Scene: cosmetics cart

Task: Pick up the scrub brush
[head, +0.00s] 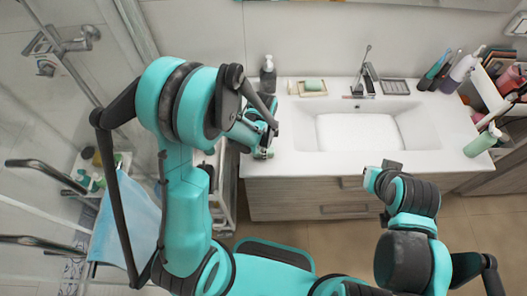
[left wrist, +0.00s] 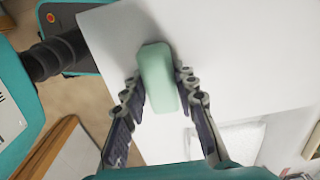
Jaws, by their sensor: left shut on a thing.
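A mint-green, rounded block, seemingly the scrub brush (left wrist: 158,75), sits between the fingertips of my left gripper (left wrist: 161,82) in the left wrist view. The fingers are shut on its two sides, over the white countertop. No bristles show, and I cannot tell whether the block touches the counter. In the head view my left gripper (head: 263,150) is at the counter's left front edge, mostly hidden by its own arm. My right gripper (head: 385,170) is in front of the cabinet, below the sink; its fingers are not clear.
The white counter (head: 285,150) holds a sink (head: 357,132). Behind are a soap dispenser (head: 268,75), a green soap bar (head: 313,85) on a dish, and a faucet (head: 368,75). Bottles and tubes crowd the right end (head: 482,140). A blue towel (head: 125,225) hangs at left.

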